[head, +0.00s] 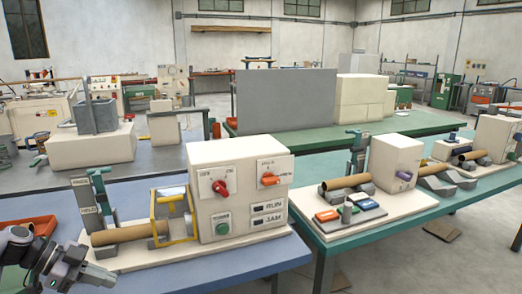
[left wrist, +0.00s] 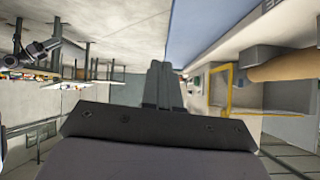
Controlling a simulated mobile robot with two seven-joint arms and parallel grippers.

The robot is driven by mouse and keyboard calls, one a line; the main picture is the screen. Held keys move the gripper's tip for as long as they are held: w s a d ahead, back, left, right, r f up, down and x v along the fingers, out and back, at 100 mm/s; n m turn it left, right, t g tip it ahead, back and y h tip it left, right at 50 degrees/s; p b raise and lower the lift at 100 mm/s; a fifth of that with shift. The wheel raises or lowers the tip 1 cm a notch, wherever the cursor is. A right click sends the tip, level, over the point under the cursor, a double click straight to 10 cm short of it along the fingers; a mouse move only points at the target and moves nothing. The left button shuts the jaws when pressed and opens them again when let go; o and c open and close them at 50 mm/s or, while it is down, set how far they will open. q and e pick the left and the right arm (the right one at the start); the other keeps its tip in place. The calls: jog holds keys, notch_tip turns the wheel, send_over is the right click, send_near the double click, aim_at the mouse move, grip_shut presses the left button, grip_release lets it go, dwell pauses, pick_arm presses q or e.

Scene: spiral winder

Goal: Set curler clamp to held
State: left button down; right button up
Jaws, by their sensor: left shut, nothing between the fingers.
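The curler clamp (head: 101,190) stands at the left end of the near winder, a teal lever on a grey post. Two small label plates are beside it; the lower one appears to read HELD, and the upper one is too small to read surely. The lever's handle is up by the upper plate. A brown tube (head: 130,232) lies in front of the post. My left gripper (head: 108,279) is at the bottom left, in front of the winder and below the clamp, apart from it. Its fingers (left wrist: 163,85) are shut and empty in the left wrist view. My right gripper is out of view.
The winder's white box (head: 240,190) has red and orange knobs, a green button and RUN and JAM plates. A yellow frame (head: 172,212) stands by the tube. An orange tray (head: 32,228) is at the left. A second station (head: 395,165) is on the right table.

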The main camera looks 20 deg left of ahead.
pick_arm(q)
jog(key=s+d+f+n+t+y, duration=0.2)
jog(key=s+d+f+n+t, duration=0.1)
jog(key=d+f, duration=0.35)
jog(key=s+d+f+n+t+y, duration=0.1)
jog(key=s+d+f+n+t, duration=0.15)
jog(key=d+f, duration=0.4)
jog(key=s+d+f+n+y, duration=0.1)
jog(key=s+d+f+n, duration=0.1)
jog(key=d, duration=0.6)
jog(key=s+d+f+n+g+y, duration=0.1)
jog(key=d+f, duration=0.3)
jog(key=d, duration=0.4)
jog(key=shift+s+n+y, duration=0.45)
jog(key=shift+s+y, duration=0.05)
jog(key=shift+s, duration=0.2)
jog(key=c, duration=1.1)
grip_release()
jog(key=shift+d, duration=0.3)
jog(key=shift+s+a, duration=0.1)
jog(key=shift+s, duration=0.05)
